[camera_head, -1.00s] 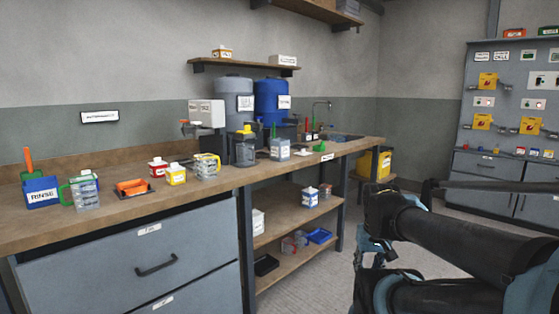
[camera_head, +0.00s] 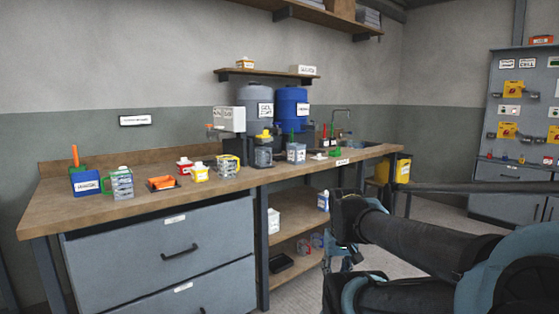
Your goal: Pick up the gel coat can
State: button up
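My gripper (camera_head: 343,262) seems to be partly in view below my folded arm, right of the bench and apart from the cans. Its fingers cannot be made out.
A wall shelf (camera_head: 268,74) hangs above. Floor (camera_head: 440,235) shows at the right.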

aim_at(296, 152)
jog(key=u, duration=0.05)
jog(key=i, duration=1)
